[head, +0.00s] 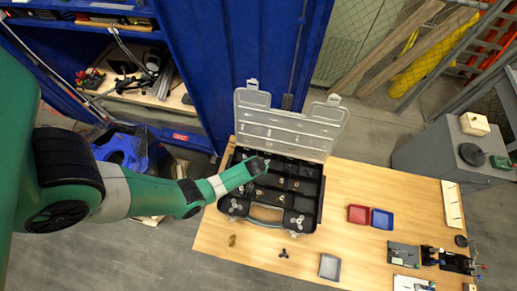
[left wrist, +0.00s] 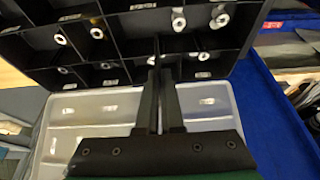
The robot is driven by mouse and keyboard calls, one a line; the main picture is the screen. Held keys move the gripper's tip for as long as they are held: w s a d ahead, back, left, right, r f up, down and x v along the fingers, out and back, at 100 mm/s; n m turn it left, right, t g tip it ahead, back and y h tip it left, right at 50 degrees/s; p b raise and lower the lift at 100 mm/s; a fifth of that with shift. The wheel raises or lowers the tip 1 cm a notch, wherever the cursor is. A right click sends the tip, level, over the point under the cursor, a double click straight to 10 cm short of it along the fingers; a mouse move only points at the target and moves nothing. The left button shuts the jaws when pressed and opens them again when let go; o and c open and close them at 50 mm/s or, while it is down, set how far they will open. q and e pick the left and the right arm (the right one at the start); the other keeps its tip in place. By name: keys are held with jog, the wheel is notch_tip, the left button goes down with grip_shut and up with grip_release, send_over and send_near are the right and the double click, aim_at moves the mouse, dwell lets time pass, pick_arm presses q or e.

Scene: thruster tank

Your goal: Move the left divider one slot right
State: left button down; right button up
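An open black organizer case (head: 233,207) lies on the wooden table, its clear lid (head: 290,125) raised at the back. Thin black dividers split it into compartments; they show in the left wrist view, where one dark divider (left wrist: 157,46) runs up from my fingertips. My left gripper (head: 262,163) reaches from the left into the back part of the case. In the left wrist view its two fingers (left wrist: 159,72) stand close together with a narrow gap, at the edge of the compartments. I cannot tell whether they pinch the divider. My right gripper is not in view.
Small metal fittings (left wrist: 179,21) lie in several compartments. Red (head: 358,214) and blue (head: 382,219) trays and a grey tray (head: 330,267) sit on the table (head: 350,180). A black knob (head: 284,253) lies in front of the case. A blue cabinet stands behind.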

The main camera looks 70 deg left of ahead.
pick_arm(q)
jog(key=shift+f+b, duration=0.5)
jog(key=shift+b, duration=0.05)
notch_tip(320, 180, down, 3)
jog(key=b, duration=0.3)
jog(key=shift+f, duration=0.25)
dwell(0.6)
jog(key=shift+f+b, duration=0.7)
jog(key=shift+b, duration=0.25)
jog(key=shift+f+b, duration=0.6)
jog(key=shift+f, duration=0.25)
jog(key=shift+f+b, duration=0.55)
jog(key=shift+b, duration=0.2)
